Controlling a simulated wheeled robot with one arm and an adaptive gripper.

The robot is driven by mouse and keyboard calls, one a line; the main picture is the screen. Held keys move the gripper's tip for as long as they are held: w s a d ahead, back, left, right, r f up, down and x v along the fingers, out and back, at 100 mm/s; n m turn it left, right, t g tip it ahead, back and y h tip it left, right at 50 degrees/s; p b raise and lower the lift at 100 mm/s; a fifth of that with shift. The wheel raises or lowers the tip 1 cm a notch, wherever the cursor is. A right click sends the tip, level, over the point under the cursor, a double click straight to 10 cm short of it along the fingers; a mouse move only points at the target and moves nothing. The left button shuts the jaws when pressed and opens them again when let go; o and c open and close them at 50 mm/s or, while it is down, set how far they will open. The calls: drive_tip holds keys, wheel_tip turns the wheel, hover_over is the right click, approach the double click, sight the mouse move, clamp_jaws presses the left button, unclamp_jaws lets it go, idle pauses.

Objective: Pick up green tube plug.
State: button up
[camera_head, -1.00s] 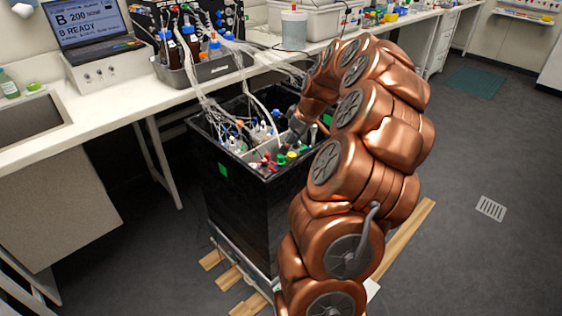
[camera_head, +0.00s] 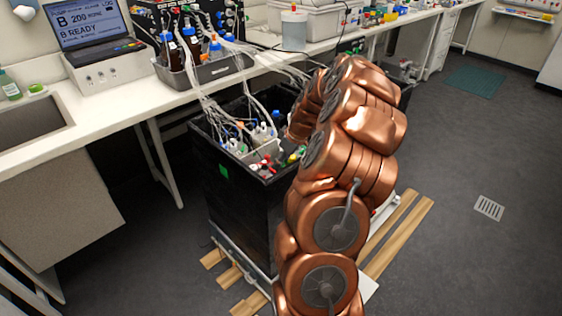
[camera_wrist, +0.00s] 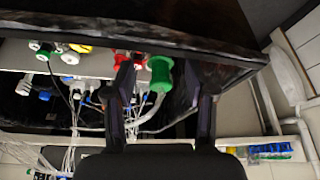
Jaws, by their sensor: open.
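The green tube plug (camera_wrist: 160,73) shows in the wrist view, with a pale tube running down from it. My gripper (camera_wrist: 166,72) is open, with one dark finger on each side of the plug. I cannot tell whether either finger touches it. A red plug (camera_wrist: 121,59) sits just left of the green one, by the left finger. In the head view my copper arm hides the gripper, at the right side of the black bin (camera_head: 240,205) that holds the plugs and tubes.
White, yellow and blue plugs with many thin tubes crowd the left of the wrist view. The bin's dark wall (camera_wrist: 190,20) lies close to the fingers. In the head view a white bench (camera_head: 110,122) with a laptop and a grey bottle tray (camera_head: 207,72) stands behind.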

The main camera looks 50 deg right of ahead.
drive_tip(key=c, duration=0.8)
drive_tip(key=shift+c, duration=0.2)
drive_tip(key=shift+r, duration=0.1)
